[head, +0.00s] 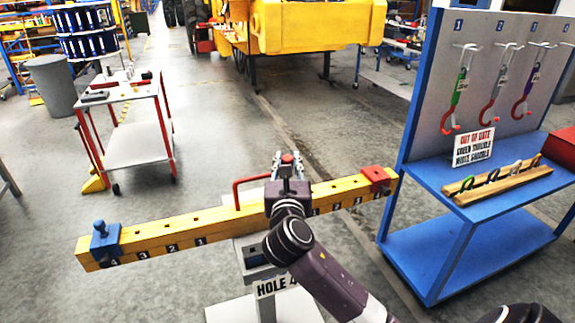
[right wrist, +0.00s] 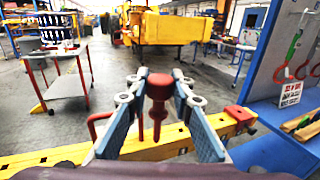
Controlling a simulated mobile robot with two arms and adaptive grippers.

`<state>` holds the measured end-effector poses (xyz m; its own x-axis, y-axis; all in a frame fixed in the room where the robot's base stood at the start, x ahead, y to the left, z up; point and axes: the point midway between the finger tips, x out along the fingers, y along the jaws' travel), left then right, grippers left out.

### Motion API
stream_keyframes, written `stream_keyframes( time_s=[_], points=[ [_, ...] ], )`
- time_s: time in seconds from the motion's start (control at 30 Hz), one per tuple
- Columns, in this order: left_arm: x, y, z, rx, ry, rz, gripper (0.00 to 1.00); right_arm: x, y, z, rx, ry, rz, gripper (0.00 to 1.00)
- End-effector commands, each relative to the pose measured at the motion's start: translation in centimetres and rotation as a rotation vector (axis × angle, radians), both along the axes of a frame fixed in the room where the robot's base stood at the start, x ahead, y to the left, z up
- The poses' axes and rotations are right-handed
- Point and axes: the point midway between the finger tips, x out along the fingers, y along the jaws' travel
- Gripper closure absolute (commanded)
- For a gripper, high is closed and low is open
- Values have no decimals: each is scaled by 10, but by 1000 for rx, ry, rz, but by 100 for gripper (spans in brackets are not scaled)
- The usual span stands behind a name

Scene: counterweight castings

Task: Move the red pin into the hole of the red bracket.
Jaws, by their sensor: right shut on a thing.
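The red pin (right wrist: 158,88) stands roughly upright between the fingers of my right gripper (right wrist: 160,84), its shaft pointing down. In the head view only the top of the pin (head: 287,158) shows above my right gripper (head: 288,166). The gripper is shut on the pin and holds it over the middle part of the yellow beam (head: 190,227). The red bracket (head: 376,176) sits on the beam near its right end, to the right of the pin. It also shows in the right wrist view (right wrist: 239,115). Its hole is too small to make out. My left gripper is out of view.
A blue bracket (head: 106,245) with a blue pin on it sits at the beam's left end. A blue stand (head: 440,190) with hooks is close to the beam's right end.

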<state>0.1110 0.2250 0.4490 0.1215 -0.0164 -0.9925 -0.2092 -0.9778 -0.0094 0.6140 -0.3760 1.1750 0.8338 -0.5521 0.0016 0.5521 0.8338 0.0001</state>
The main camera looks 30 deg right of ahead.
Motion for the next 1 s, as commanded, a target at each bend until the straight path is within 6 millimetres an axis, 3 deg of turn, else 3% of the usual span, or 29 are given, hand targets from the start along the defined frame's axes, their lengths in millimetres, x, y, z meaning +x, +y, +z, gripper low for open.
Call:
stream_keyframes(
  time_s=[0.2, 0.3, 0.6, 1.0],
  points=[
    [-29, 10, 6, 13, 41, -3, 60, 0, 0, 18, 2, -1, -1, 100],
    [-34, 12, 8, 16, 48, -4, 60, 0, 0, 24, 0, -1, -1, 100],
    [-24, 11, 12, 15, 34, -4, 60, 0, 0, 36, 0, 0, 0, 100],
    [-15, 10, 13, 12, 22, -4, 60, 0, 0, 36, 0, 0, 0, 100]
  ],
)
